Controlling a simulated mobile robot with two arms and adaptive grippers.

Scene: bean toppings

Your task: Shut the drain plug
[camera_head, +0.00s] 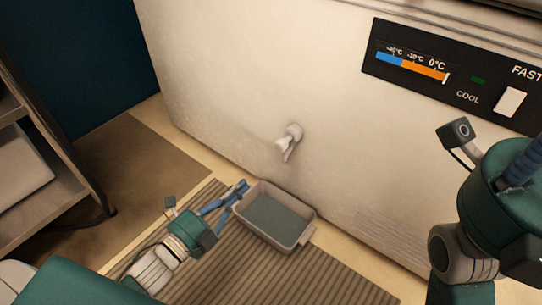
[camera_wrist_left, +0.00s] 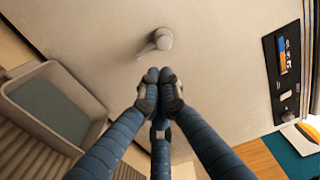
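The drain plug (camera_head: 289,141) is a small pale spigot with a handle, low on the white freezer front. In the left wrist view the plug (camera_wrist_left: 157,42) is just past my fingertips, with a visible gap. My left gripper (camera_head: 241,192) has blue fingers with dark tips and is beside the grey tray, below and left of the plug.
A grey tray (camera_head: 304,236) stands on the ribbed mat (camera_head: 215,278) below the plug. A shelf unit (camera_head: 68,192) is at the left. The freezer's control panel (camera_head: 455,78) is at the upper right. The freezer front around the plug is clear.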

